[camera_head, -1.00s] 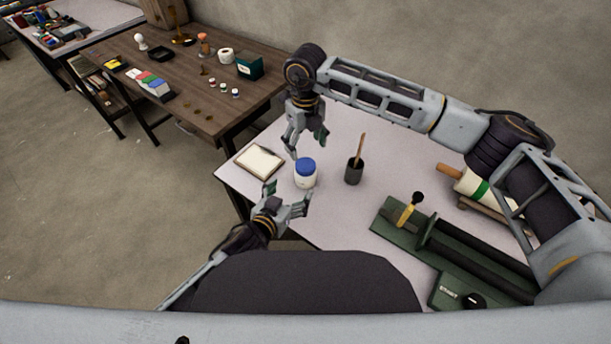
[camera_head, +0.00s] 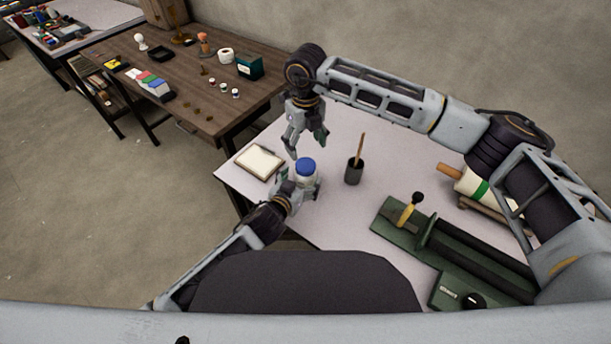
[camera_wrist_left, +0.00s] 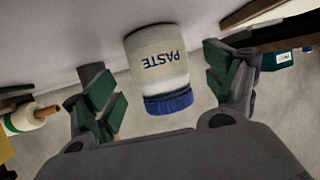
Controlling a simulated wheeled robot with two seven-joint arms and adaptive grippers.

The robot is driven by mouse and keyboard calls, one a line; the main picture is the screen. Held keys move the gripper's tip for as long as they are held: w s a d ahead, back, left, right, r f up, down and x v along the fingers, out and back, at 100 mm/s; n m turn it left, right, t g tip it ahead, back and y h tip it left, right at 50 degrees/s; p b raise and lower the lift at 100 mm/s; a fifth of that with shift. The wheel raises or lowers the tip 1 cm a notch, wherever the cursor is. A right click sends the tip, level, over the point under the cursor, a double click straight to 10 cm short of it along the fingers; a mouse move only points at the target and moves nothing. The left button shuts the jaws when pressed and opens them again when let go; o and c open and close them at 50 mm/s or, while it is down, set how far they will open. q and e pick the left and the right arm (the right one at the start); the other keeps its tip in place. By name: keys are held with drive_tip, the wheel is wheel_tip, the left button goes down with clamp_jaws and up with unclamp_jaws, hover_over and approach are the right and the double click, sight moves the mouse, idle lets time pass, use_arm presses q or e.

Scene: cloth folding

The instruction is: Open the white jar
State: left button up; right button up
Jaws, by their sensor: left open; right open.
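The white jar (camera_head: 306,179) with a blue lid (camera_head: 305,165) stands upright on the light table near its left end. In the left wrist view the jar (camera_wrist_left: 158,62) appears upside down, with "PASTE" on its side and the blue lid (camera_wrist_left: 169,102) on it. My left gripper (camera_head: 303,188) is open, with its fingers on either side of the jar; in the left wrist view gaps show between the green pads and the jar. My right gripper (camera_head: 305,148) is open, pointing down just above and behind the jar, apart from the lid.
A small framed pad (camera_head: 259,161) lies left of the jar. A dark cup with a brush (camera_head: 354,171) stands to its right. A green tool (camera_head: 450,250) and a white roller (camera_head: 476,187) lie farther right. A brown table (camera_head: 190,85) stands behind.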

sight(302, 179)
use_arm(q)
drive_tip(key=shift+x, duration=1.85)
drive_tip(key=c, duration=1.4)
clamp_jaws()
use_arm(e)
drive_tip(key=shift+c, duration=1)
drive_tip(key=shift+m, duration=0.4)
